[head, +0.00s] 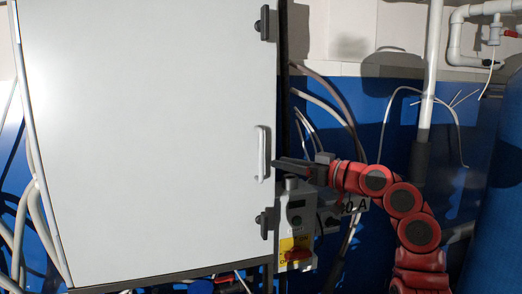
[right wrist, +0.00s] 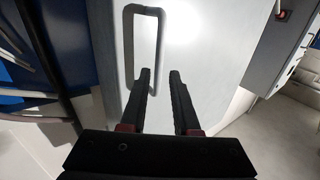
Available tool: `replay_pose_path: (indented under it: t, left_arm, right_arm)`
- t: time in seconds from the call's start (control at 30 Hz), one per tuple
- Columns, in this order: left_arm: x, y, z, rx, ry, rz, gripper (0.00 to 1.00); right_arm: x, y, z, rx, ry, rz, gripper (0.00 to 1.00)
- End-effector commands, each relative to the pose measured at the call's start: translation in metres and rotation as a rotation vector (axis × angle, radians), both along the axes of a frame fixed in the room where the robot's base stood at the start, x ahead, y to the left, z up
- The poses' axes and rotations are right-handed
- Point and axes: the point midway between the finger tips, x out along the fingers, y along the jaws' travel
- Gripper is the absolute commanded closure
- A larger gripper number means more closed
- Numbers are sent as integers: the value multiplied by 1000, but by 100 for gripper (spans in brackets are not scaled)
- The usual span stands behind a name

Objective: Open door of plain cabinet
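The plain cabinet (head: 150,130) is a large light grey box that fills the left half of the head view. Its door looks shut. A pale upright bar handle (head: 262,152) sits near the door's right edge, between two dark latches or hinges (head: 264,23). My right gripper (head: 277,166) points left at the handle from the right. In the right wrist view the gripper (right wrist: 160,72) is open and empty, with a gap between its fingers. My left gripper is not in view.
A grey control box with a red and yellow switch (head: 296,252) hangs just below my right gripper. Cables (head: 335,110) run along the blue wall behind. White pipes (head: 430,70) and a large blue tank (head: 500,180) stand at the right.

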Motion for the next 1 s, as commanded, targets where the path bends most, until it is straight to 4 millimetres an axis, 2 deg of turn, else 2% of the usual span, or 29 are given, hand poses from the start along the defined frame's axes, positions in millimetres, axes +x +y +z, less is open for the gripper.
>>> replay_pose_path:
  t: [0.03, 0.3, 0.5, 0.77, 0.93, 1.0]
  left_arm:
    - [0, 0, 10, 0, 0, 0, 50]
    - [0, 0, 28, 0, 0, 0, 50]
    - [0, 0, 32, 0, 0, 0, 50]
    - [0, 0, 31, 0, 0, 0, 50]
    - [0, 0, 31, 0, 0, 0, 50]
    - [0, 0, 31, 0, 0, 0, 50]
  right_arm:
    - [7, 11, 5, 1, 3, 3, 70]
    - [39, 49, 5, 2, -1, -1, 70]
    - [48, 60, 2, 0, -1, -2, 70]
    - [49, 61, 1, 0, -3, -3, 70]
    - [49, 61, 1, 1, -2, -3, 97]
    - [49, 61, 1, 1, -2, -3, 100]
